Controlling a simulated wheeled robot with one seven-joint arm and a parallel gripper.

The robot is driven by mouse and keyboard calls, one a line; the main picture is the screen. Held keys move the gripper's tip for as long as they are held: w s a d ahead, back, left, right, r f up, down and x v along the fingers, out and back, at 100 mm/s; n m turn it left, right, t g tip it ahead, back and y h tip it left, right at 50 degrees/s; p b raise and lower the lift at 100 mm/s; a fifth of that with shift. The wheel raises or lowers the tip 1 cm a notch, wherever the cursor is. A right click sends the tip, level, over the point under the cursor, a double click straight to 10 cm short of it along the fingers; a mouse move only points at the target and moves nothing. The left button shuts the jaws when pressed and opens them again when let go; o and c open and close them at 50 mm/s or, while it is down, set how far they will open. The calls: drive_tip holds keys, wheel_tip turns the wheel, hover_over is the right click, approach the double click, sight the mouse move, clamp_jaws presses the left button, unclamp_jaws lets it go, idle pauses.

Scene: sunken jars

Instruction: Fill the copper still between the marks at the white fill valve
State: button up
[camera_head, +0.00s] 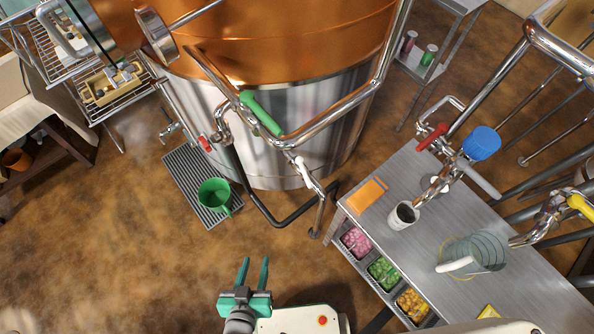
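The large still has a copper upper part (270,35) and a steel lower wall (260,130), and stands at the top centre. A white valve handle (304,173) sits on a pipe at the still's front right. Another white handle (481,180) is on the pipework at the right; I cannot tell from labels which is the fill valve. Fill marks and liquid level cannot be made out. My gripper (254,264) has teal fingers spread apart with nothing between them. It is over the open floor at the bottom centre, well short of the still.
A green handle (262,113) lies along the still's front pipe. A green jug (214,195) stands on the floor grate (180,170). Brown floor (120,240) is clear at lower left.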

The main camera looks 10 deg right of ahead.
drive_tip(key=w+a+f+g, duration=0.2)
drive_tip(key=w+a+f, duration=0.2)
drive_tip(key=w, duration=0.4)
drive_tip(key=n+g+h, duration=0.3)
drive_tip(key=g, duration=0.4)
approach(305, 177)
drive_tip(key=x, duration=0.3)
drive_tip(key=shift+x, duration=3.9)
drive_tip(key=shift+s+d, duration=0.1)
drive_tip(key=shift+s, duration=0.05)
drive_tip(key=shift+c, duration=0.7)
clamp_jaws()
